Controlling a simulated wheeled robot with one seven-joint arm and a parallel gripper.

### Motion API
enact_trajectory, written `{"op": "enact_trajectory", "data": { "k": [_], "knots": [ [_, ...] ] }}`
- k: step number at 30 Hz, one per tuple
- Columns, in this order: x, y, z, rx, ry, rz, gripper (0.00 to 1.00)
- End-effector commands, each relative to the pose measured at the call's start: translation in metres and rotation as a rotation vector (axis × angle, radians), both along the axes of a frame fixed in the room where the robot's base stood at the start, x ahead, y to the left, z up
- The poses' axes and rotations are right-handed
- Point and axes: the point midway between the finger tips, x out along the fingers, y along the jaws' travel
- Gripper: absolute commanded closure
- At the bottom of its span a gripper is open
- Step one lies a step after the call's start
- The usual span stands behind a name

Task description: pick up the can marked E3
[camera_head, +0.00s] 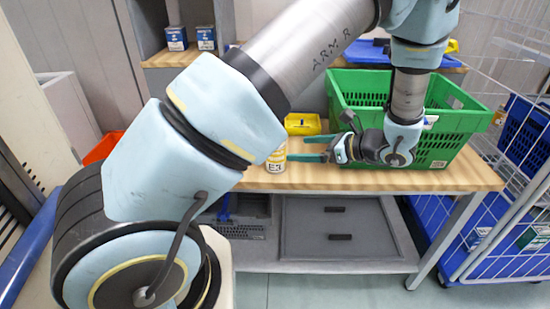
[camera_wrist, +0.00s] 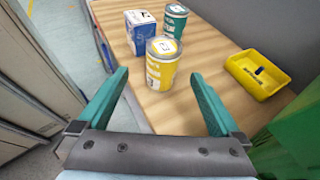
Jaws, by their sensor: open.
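A yellow-and-white can (camera_head: 276,161) stands upright on the wooden table near its front edge, left of my gripper, partly hidden behind my arm. Its label seems to read E3. It also shows in the wrist view (camera_wrist: 161,70), upright, ahead of my fingers and roughly centred between them. My gripper (camera_head: 297,148) has teal fingers. It is open and empty, pointing left at the can in the head view. In the wrist view my gripper (camera_wrist: 160,79) has its fingertips spread wide on either side of the can's line. Whether the tips are beside the can is unclear.
A small yellow bin (camera_wrist: 250,82) lies to the right, with bare wood between. A green crate (camera_head: 462,122) stands right behind my gripper on the table.

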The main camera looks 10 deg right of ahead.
Motion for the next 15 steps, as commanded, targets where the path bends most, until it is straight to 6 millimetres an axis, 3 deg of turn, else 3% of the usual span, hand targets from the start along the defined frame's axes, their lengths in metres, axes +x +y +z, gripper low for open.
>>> {"op": "enact_trajectory", "data": {
  "k": [9,15],
  "knots": [
    [0.028,0.03,-0.016,0.008,-0.003,-0.006,0.0],
    [0.037,0.039,-0.021,0.006,-0.002,-0.004,0.0]
  ]
}}
